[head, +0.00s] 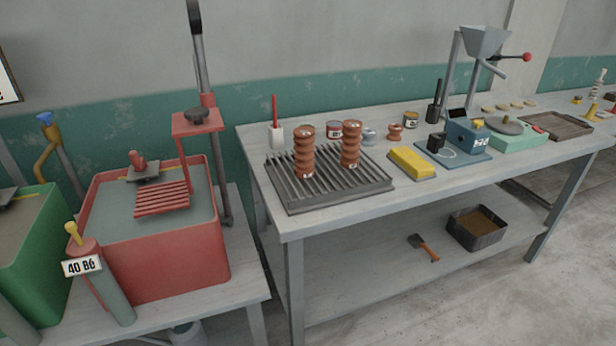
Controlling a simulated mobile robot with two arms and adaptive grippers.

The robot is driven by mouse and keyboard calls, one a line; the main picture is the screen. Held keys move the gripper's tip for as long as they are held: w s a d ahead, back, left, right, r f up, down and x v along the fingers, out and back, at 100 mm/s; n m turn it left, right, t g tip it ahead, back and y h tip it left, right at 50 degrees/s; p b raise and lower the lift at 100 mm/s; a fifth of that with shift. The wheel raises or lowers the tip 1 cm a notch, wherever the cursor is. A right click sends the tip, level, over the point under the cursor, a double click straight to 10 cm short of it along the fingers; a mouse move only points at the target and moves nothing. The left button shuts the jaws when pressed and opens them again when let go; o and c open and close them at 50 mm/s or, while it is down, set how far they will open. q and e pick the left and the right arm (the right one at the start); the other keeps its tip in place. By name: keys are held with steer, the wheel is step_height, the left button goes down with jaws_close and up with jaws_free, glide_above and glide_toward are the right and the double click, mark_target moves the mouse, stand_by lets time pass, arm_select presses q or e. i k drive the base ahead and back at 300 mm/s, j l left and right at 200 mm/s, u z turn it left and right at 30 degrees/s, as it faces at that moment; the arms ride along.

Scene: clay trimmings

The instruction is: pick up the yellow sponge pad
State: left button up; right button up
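The yellow sponge pad (412,163) lies flat on the grey workbench (320,218), close to its front edge. It sits just right of the ribbed grey rack and left of a blue machine, with a small gap on each side. Its top is fully in view and nothing covers it. Neither of my grippers shows in the head view.
The ribbed rack (329,197) bears two brown ridged clay pieces (304,160). The blue machine (466,133) and a green scale (513,136) stand to the right. Small pots and cans stand behind the pad. A red tub (195,262) is at left.

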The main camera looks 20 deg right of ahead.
mark_target(418, 167)
steer(key=z, duration=1.3)
